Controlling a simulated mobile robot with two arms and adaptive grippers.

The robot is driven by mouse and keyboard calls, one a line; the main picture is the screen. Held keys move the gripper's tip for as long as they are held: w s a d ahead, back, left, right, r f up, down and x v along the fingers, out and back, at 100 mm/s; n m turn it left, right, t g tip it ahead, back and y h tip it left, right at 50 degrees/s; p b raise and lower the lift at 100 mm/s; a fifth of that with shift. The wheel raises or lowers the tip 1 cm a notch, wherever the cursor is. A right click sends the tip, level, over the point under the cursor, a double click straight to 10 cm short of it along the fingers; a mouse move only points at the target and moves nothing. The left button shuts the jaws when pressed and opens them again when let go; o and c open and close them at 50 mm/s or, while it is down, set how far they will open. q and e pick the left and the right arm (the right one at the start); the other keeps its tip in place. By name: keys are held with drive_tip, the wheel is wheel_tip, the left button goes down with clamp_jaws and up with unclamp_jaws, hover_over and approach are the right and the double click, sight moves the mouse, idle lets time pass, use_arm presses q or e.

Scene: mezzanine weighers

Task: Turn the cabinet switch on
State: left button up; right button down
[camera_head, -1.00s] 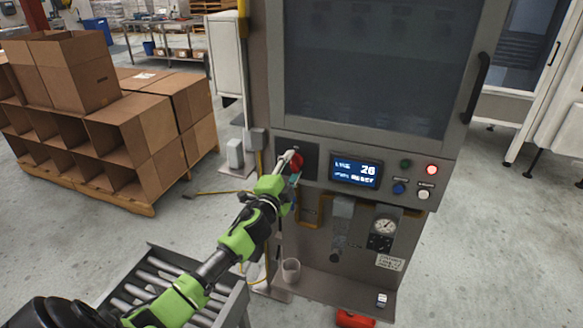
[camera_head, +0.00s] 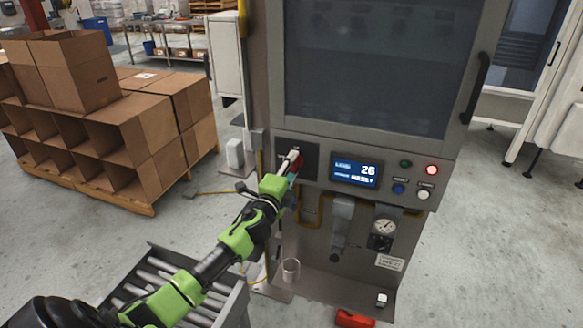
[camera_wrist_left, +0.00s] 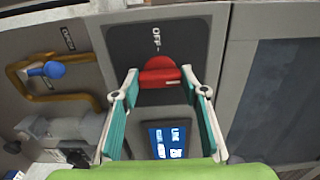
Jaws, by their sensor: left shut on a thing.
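The cabinet switch (camera_wrist_left: 158,66) is a red rotary knob on a dark plate with an OFF label, seen in the left wrist view. My left gripper (camera_wrist_left: 159,76) is shut on the knob, one finger on each side of its red grip. In the head view my left gripper (camera_head: 291,159) reaches the dark plate at the left end of the cabinet's control panel and mostly hides the knob. The cabinet (camera_head: 340,128) is grey with a large dark window. My right gripper is out of view.
Right of the switch are a lit display (camera_head: 354,173), a glowing red lamp (camera_head: 432,169) and several buttons. A gauge (camera_head: 386,226) sits below. A roller conveyor (camera_head: 150,268) stands at lower left, cardboard boxes (camera_head: 135,125) behind it. Open floor lies right of the cabinet.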

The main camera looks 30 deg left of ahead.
use_arm(q)
drive_tip(key=o, duration=1.1)
drive_tip(key=v, duration=1.2)
drive_tip(key=shift+f, duration=0.2)
